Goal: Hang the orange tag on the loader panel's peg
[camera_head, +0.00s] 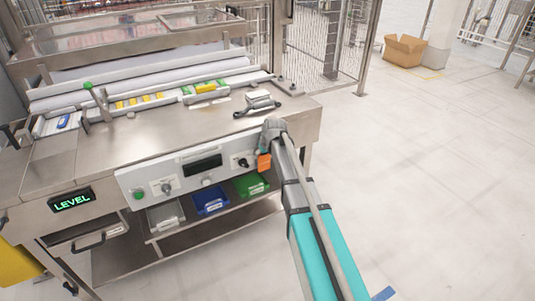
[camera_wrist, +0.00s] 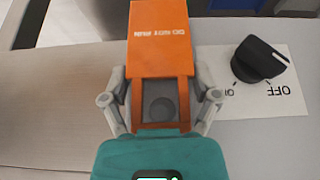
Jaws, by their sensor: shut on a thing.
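The orange tag (camera_wrist: 160,40) has white print and a wide opening at the end nearer my gripper. In the head view the tag (camera_head: 264,162) hangs at the right end of the white loader panel (camera_head: 218,178). My gripper (camera_wrist: 161,85) is shut on the tag, with a finger along each side. A grey round peg end (camera_wrist: 162,108) shows inside the tag's opening in the wrist view. I cannot tell whether the peg passes through the opening or lies behind it. In the head view my gripper (camera_head: 266,146) is over the panel's right end, and the peg is hidden.
A black OFF switch (camera_wrist: 262,60) is close beside the tag on the panel. Grey, blue (camera_head: 211,201) and green (camera_head: 250,185) bins sit below the panel. A grey hand tool (camera_head: 258,105) lies on the steel worktop (camera_head: 150,135). The floor to the right is open.

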